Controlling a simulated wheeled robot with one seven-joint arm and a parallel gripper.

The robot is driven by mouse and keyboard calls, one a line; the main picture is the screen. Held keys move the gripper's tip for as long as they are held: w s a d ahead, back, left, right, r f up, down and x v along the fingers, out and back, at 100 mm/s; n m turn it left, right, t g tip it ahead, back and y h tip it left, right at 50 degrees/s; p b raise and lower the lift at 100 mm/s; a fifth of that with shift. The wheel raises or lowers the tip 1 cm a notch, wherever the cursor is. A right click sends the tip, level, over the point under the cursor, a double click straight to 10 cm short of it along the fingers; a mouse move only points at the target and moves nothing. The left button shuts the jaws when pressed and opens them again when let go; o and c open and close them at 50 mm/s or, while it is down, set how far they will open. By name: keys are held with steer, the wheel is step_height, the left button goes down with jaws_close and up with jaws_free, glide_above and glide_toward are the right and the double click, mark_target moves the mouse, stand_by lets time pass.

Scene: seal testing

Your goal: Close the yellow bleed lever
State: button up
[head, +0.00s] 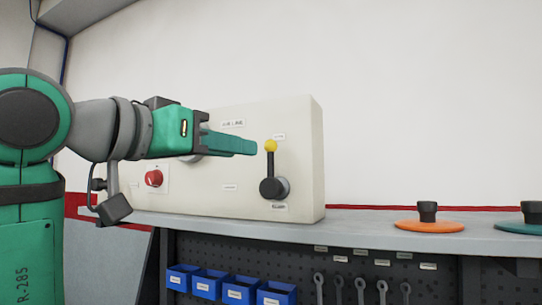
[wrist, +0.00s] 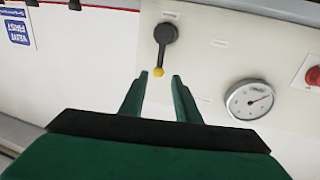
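The bleed lever (head: 270,168) has a black arm and a yellow ball knob (head: 271,145). It stands upright from a dark round hub (head: 273,188) on the front of a cream box (head: 230,199). In the wrist view the lever (wrist: 165,48) points toward my gripper, with its yellow knob (wrist: 159,71) between the fingertips. My gripper (wrist: 160,74) is open, with visible gaps between the knob and both fingers. In the head view my gripper (head: 252,147) reaches from the left at knob height, its tips close to the knob.
A red knob (head: 153,178) sits on the box's left, and a round gauge (wrist: 249,99) shows in the wrist view. On the grey bench (head: 360,230) to the right are an orange disc (head: 430,226) and a teal disc (head: 522,227). Blue bins (head: 238,290) and wrenches (head: 360,288) hang below.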

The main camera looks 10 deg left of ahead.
mark_target(268, 154)
steer(key=x, duration=1)
steer(key=shift+s+d, duration=0.1)
steer(key=shift+d, duration=0.05)
steer(key=shift+w, duration=0.45)
